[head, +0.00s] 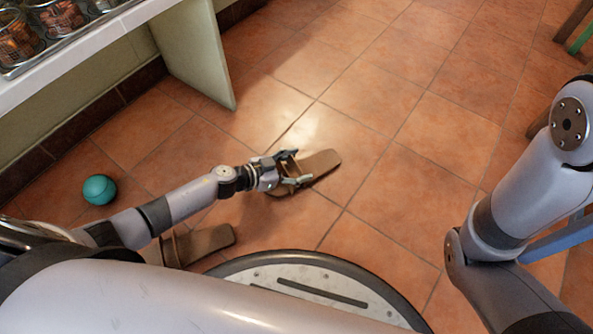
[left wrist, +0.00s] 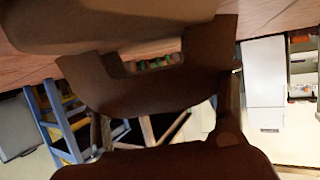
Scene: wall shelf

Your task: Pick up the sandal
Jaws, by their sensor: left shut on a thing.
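A brown sandal (head: 322,164) is in the middle of the head view, over the tiled floor. My left gripper (head: 292,170) is shut on it at the strap end. The sandal's sole end points up and right, away from the gripper. I cannot tell if it touches the floor. Its brown sole and strap (left wrist: 150,85) fill much of the left wrist view, very close and dark. A second brown sandal (head: 208,241) lies on the floor, partly hidden behind my left arm. My right arm shows at the right, but its gripper is out of view.
A teal ball (head: 99,190) lies on the floor at the left. A white shelf (head: 100,45) with glass jars and a pale support panel (head: 195,52) stands at the upper left. The tiled floor (head: 430,140) at the centre right is clear. Chair legs show at the upper right.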

